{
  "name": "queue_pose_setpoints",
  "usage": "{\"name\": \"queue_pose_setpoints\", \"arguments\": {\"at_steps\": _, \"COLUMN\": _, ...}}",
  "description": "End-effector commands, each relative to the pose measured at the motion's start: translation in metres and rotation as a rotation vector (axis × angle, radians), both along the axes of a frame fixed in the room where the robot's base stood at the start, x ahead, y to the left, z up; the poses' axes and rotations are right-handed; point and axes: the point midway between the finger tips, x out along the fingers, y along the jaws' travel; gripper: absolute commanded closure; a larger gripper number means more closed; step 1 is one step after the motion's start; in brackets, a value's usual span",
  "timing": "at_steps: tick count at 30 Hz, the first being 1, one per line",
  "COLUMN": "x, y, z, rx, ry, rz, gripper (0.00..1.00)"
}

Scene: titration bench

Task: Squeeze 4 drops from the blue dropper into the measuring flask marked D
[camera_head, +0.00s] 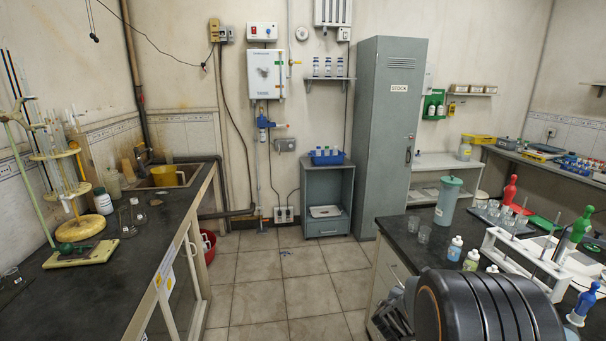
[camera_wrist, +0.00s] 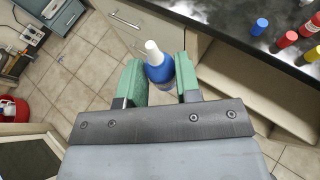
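In the wrist view a blue dropper bottle (camera_wrist: 159,72) with a white nozzle sits between the green pads of my gripper (camera_wrist: 160,82). Both pads lie close against its sides, with floor showing far below it. No flask with a readable D shows.
The right bench (camera_head: 399,228) holds a white rack (camera_head: 520,252), small dropper bottles (camera_head: 455,248), a teal canister (camera_head: 448,200), and red (camera_head: 509,190), green (camera_head: 579,227) and blue (camera_head: 583,300) shapes. The left bench (camera_head: 150,225) carries a titration stand (camera_head: 75,190).

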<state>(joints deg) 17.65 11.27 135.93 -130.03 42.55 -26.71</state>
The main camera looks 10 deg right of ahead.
Motion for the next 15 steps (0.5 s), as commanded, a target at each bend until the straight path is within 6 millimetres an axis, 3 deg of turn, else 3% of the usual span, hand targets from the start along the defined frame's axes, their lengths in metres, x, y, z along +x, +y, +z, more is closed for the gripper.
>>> {"name": "queue_pose_setpoints", "arguments": {"at_steps": 1, "x": 0.013, "y": 0.029, "z": -0.002, "rx": -0.001, "ry": 0.003, "rz": 0.09, "gripper": 0.73}}
{"name": "queue_pose_setpoints", "arguments": {"at_steps": 6, "x": 0.039, "y": 0.111, "z": -0.007, "rx": 0.0, "ry": 0.001, "rz": 0.335, "gripper": 0.73}}
{"name": "queue_pose_setpoints", "arguments": {"at_steps": 12, "x": 0.048, "y": 0.181, "z": -0.009, "rx": 0.0, "ry": -0.002, "rz": 0.512, "gripper": 0.73}}
{"name": "queue_pose_setpoints", "arguments": {"at_steps": 15, "x": 0.05, "y": 0.202, "z": -0.009, "rx": 0.0, "ry": -0.002, "rz": 0.559, "gripper": 0.73}}
